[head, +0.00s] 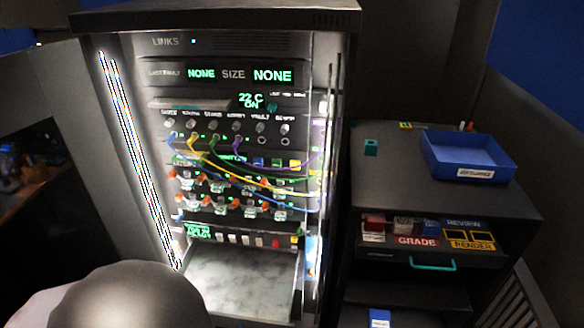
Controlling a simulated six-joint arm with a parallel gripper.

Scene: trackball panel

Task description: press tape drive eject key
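A lit equipment rack (325,160) stands in the middle of the head view. It holds stacked panels with knobs, cables and small keys. Low in the rack is a panel with a small green display (199,231) and a row of small keys, several pale, one red (275,243) and one yellow (294,239). Other small coloured keys, one blue (258,162) and one yellow (295,164), sit higher, under the knobs. The labels are too small to read, so I cannot tell which key is the tape drive eject key. My gripper is not in view.
A pale marbled shelf (240,284) lies at the rack's bottom. Coloured cables loop in front of the middle panels. A dark cabinet (440,190) with a blue tray (468,155) stands at right. An open door (120,150) stands at left. A rounded grey shape fills the lower left.

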